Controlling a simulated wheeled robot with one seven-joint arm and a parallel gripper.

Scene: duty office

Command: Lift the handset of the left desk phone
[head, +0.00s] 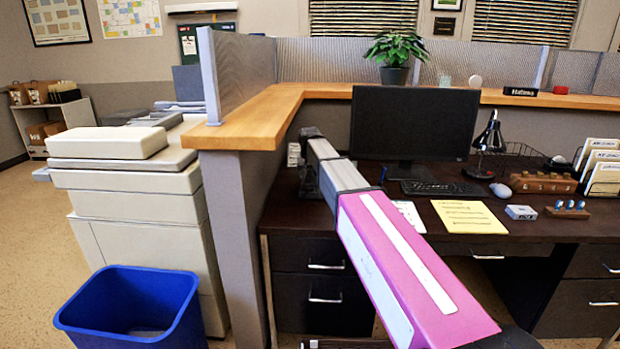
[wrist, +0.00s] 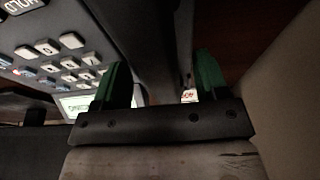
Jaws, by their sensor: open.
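The desk phone's keypad (wrist: 62,55) fills the upper left of the wrist view, with pale number keys and a small lit display (wrist: 76,104). My gripper (wrist: 160,68) is open, with its two green-padded fingers apart. A long dark bar (wrist: 155,45), which looks like the handset, runs between the fingers. I cannot tell whether either finger touches it. In the head view my arm reaches to the left end of the desk. The phone there is mostly hidden in dark shapes behind the arm, and the fingertips are not clear.
A black monitor (head: 415,122) and keyboard (head: 440,187) stand right of my arm. A desk lamp (head: 488,148), yellow sheet (head: 467,216) and mouse (head: 500,190) lie farther right. A grey partition with a wooden ledge (head: 262,112) borders the desk's left and back. A blue bin (head: 130,310) stands on the floor.

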